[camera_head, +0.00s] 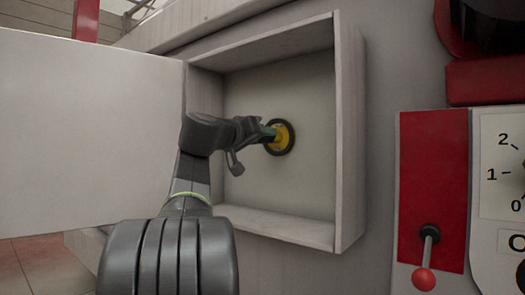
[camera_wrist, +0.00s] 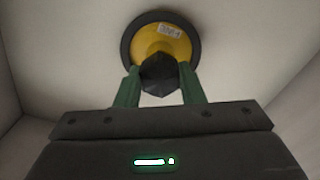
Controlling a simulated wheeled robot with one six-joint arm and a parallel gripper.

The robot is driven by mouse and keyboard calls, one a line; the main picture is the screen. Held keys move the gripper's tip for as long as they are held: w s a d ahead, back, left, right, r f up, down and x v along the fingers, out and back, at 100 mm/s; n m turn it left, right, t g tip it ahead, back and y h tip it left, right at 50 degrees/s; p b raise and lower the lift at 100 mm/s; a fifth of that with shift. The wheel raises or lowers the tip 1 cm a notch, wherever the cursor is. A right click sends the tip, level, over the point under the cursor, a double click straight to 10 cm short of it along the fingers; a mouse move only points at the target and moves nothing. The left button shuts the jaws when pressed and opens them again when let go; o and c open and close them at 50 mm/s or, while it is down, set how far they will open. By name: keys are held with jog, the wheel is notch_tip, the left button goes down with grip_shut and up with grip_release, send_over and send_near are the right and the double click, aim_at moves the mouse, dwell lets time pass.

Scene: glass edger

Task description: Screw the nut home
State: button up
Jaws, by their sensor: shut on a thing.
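A dark hexagonal nut (camera_wrist: 158,76) sits in front of a yellow disc (camera_wrist: 152,38) with a black outer ring (camera_wrist: 126,40) on the back wall of an open box. My gripper (camera_wrist: 159,71) is shut on the nut, with one green finger on each side of it. In the head view my gripper (camera_head: 269,131) reaches into the box to the yellow disc (camera_head: 281,140). There the nut is hidden by the fingers. I cannot tell whether the nut touches the disc.
The box (camera_head: 348,130) has pale side walls close around my gripper. Its door (camera_head: 85,130) stands open to the left. To the right are a red panel with a red-knobbed lever (camera_head: 424,279) and a numbered dial plate (camera_head: 495,150).

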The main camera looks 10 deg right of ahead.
jog(key=shift+s+a+r+m, duration=0.1)
jog(key=shift+r+m, duration=0.1)
jog(key=shift+m, duration=0.95)
jog(key=shift+r+m, duration=0.2)
jog(key=shift+m, duration=0.95)
jog(key=o, duration=1.1)
jog(key=shift+f, duration=0.2)
jog(key=shift+c, duration=0.4)
jog(key=shift+f, duration=0.1)
jog(key=shift+c, duration=0.5)
